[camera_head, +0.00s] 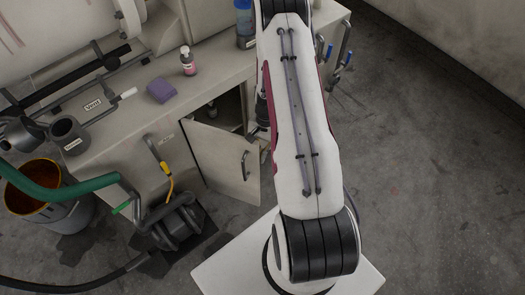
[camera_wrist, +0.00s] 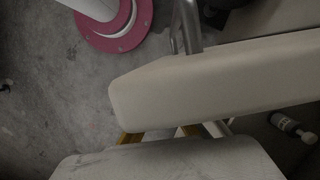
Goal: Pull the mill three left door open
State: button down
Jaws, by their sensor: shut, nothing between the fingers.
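The pale cabinet door (camera_head: 213,155) stands partly open in the head view, swung out from the bench front, with a dark gap above its top edge. Its grey bar handle (camera_head: 245,165) is on the outer face near the free edge. My gripper (camera_head: 254,133) is shut and empty, close to the door's free edge at the opening, partly hidden by my arm. Whether it touches the door I cannot tell. In the wrist view the door (camera_wrist: 220,85) crosses the picture edge-on, with the handle (camera_wrist: 186,25) beyond it; the fingertips are not clear.
A small bottle (camera_wrist: 293,127) lies or stands inside the cabinet. On the bench are a purple sponge (camera_head: 161,90) and a pink bottle (camera_head: 187,62). A bucket (camera_head: 48,197), green hose (camera_head: 65,190) and black pump (camera_head: 177,225) are at left. The right floor is clear.

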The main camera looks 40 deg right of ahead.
jog(key=shift+m, duration=0.3)
jog(key=s+a, duration=0.1)
jog(key=a, duration=0.1)
jog(key=s+a, duration=0.1)
jog(key=shift+s+a, duration=0.2)
jog(key=shift+a, duration=0.2)
jog(key=shift+s+a, duration=0.35)
jog(key=shift+a, duration=0.4)
jog(key=shift+s+a, duration=0.35)
jog(key=shift+a, duration=0.35)
jog(key=shift+s+a, duration=0.35)
jog(key=shift+a, duration=0.4)
jog(key=shift+d, duration=0.25)
jog(key=s+a+r+v, duration=0.1)
jog(key=a+v, duration=0.1)
jog(key=v, duration=0.8)
send_over(257, 167)
jog(key=s+d, duration=0.2)
jog(key=shift+w+a+f, duration=0.15)
jog(key=shift+a+f, duration=0.1)
jog(key=shift+f, duration=0.2)
